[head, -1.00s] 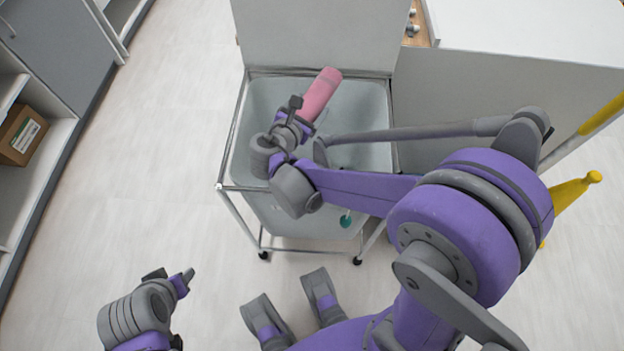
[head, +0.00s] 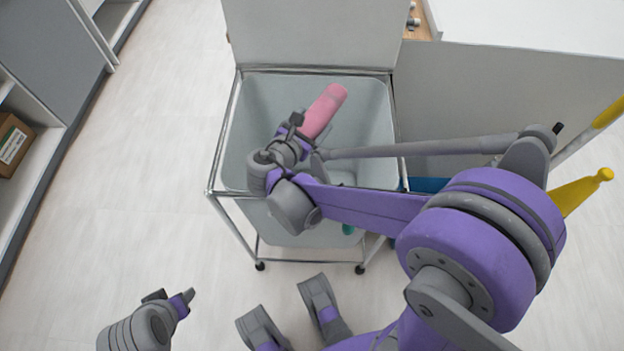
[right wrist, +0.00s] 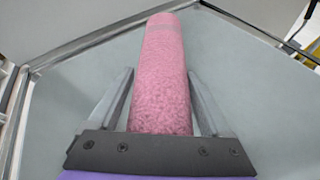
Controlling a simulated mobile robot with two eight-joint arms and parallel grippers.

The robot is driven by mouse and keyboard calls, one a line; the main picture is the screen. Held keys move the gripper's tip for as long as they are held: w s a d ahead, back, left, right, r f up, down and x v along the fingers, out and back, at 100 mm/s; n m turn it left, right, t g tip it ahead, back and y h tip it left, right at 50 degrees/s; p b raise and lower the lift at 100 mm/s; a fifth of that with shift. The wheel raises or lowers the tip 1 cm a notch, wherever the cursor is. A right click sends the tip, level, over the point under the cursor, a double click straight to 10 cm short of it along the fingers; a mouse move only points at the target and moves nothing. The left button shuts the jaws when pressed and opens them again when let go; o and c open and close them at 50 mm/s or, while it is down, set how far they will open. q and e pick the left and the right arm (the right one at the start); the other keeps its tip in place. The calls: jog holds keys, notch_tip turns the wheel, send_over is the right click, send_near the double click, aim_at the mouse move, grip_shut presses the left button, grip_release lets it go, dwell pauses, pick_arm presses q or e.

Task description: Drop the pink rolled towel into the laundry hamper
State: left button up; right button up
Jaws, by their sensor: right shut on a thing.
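The pink rolled towel (head: 325,108) is in my right gripper (head: 298,132), which is shut on it near one end. The towel also fills the middle of the right wrist view (right wrist: 166,70), between the two fingers (right wrist: 163,100). The laundry hamper (head: 262,97) is a pale grey-green bin in a metal frame on castors, with its lid up at the back. In the head view the towel and gripper are over the hamper's open top. In the right wrist view the bin's inner walls surround the towel. My left gripper (head: 180,299) is low at the left, empty, its fingers apart.
A grey panel and white counter (head: 530,25) stand right of the hamper. Yellow-ended poles (head: 582,190) are at the right. Shelves with a cardboard box (head: 12,145) line the left. The floor left of the hamper is clear.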

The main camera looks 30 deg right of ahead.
jog(key=o, duration=1.2)
jog(key=shift+o, duration=0.2)
jog(key=shift+a+r, duration=0.1)
jog(key=p+v, duration=0.2)
jog(key=v, duration=0.8)
jog(key=shift+s+a, duration=0.2)
jog(key=shift+s, duration=0.05)
jog(key=shift+r, duration=0.1)
